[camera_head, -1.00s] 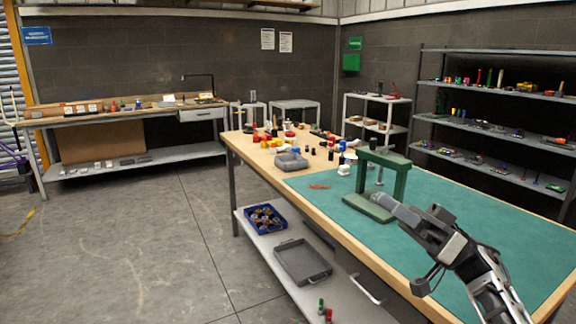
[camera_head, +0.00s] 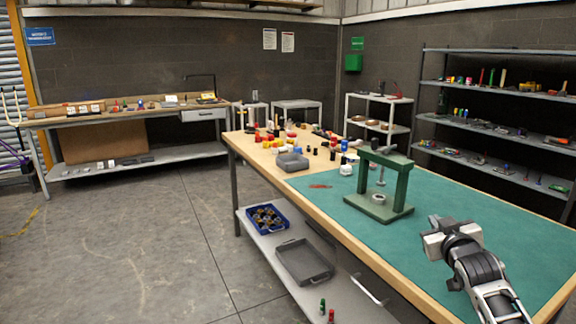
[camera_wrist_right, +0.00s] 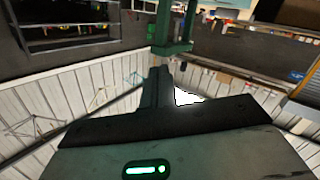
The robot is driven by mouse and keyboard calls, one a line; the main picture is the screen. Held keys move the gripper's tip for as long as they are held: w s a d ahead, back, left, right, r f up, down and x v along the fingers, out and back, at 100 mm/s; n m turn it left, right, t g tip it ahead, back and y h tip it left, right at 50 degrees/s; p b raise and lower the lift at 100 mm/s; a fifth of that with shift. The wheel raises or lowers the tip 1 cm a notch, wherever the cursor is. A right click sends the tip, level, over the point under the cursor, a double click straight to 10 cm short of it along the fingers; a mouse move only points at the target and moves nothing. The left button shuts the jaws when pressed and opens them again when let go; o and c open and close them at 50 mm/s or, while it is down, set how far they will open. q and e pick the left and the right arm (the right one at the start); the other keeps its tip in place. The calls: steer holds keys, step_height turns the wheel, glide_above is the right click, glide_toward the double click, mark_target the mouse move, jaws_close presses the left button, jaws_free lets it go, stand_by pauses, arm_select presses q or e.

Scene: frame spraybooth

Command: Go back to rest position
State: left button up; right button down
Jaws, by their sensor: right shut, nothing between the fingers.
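My right gripper (camera_head: 434,222) is over the green mat (camera_head: 530,238) at the right of the table in the head view. It is shut with nothing between its fingers, and it is apart from the green press. In the right wrist view the dark gripper body (camera_wrist_right: 160,135) fills the lower part, with the shut fingers (camera_wrist_right: 158,88) above it. The green press (camera_head: 402,190) stands upright on the mat, left of and beyond the gripper. A small grey ring-shaped part (camera_head: 379,199) sits on its base. My left gripper is not in view.
A grey bin (camera_head: 291,162) and many small parts stand at the table's far end. A blue crate (camera_head: 263,219) and a grey tray (camera_head: 304,262) are on the lower shelf. Grey shelving (camera_head: 490,87) stands at the right. The floor (camera_head: 130,240) at the left is clear.

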steer(key=s+a+f+n+g+y, duration=0.1)
steer(key=s+a+f+g+y, duration=0.1)
steer(key=s+a+f, duration=0.6)
steer(key=s+a+f+g+y, duration=0.1)
steer(key=s+a+f, duration=0.3)
steer(key=s+f, duration=0.8)
steer(key=s+a+f+g+y, duration=0.1)
steer(key=s+a+f, duration=0.1)
steer(key=s, duration=0.7)
steer(key=s+a+f+g+y, duration=0.1)
steer(key=s+a+f+g, duration=0.1)
steer(key=s+a, duration=0.3)
steer(key=s+f, duration=0.1)
steer(key=s, duration=0.2)
steer(key=shift+s+a+f+m, duration=0.2)
steer(key=shift+s+f+m, duration=0.15)
steer(key=shift+s+m, duration=0.05)
